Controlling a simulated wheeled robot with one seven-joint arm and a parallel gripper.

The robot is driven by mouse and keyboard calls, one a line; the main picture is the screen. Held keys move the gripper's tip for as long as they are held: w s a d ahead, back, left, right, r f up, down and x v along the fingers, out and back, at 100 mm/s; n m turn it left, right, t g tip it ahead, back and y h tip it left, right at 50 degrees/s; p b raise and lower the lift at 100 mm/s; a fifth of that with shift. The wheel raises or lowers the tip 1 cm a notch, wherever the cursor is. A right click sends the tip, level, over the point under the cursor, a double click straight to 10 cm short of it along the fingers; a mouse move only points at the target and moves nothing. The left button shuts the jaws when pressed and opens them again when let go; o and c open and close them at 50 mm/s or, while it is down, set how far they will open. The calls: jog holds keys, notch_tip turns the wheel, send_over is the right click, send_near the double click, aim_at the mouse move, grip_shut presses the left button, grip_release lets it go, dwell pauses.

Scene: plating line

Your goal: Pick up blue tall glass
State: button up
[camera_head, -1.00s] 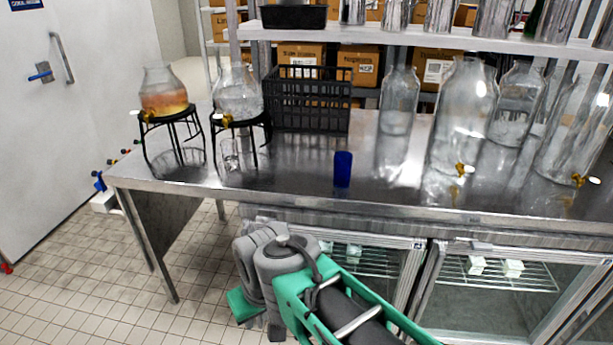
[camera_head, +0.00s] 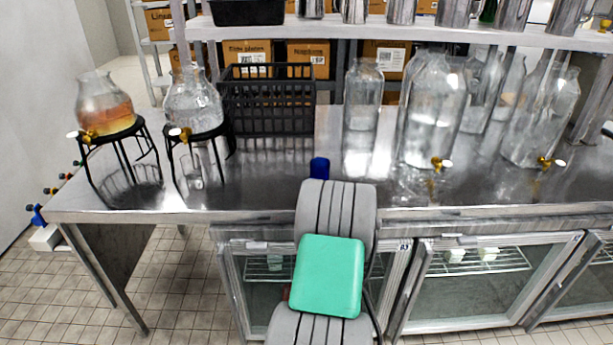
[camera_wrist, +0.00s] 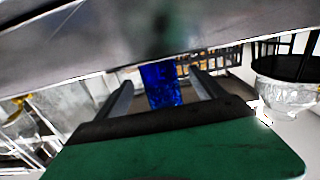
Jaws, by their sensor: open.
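The blue tall glass (camera_head: 319,168) stands upright on the steel table near its front edge. Its lower part is hidden behind my arm in the head view. In the wrist view, which looks upside down, the blue glass (camera_wrist: 160,88) appears between the two fingers of my gripper (camera_wrist: 161,77). The fingers are apart and hold nothing. I cannot tell whether the fingertips reach to the sides of the glass or stop short of it. In the head view my gripper is hidden behind my own arm.
A clear glass (camera_head: 193,170) stands by two dispensers on black stands (camera_head: 117,135) at the left. A black crate (camera_head: 268,112) is behind the blue glass. Large jars (camera_head: 430,115) with taps stand to the right. A shelf (camera_head: 400,32) runs above the table (camera_head: 260,190).

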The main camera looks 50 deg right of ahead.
jog(key=x, duration=0.2)
jog(key=p+x, duration=0.1)
jog(key=x, duration=0.1)
jog(key=p+x, duration=0.1)
jog(key=x, duration=0.2)
jog(key=shift+r, duration=0.3)
jog(key=shift+c, duration=0.3)
jog(key=shift+r, duration=0.1)
grip_shut()
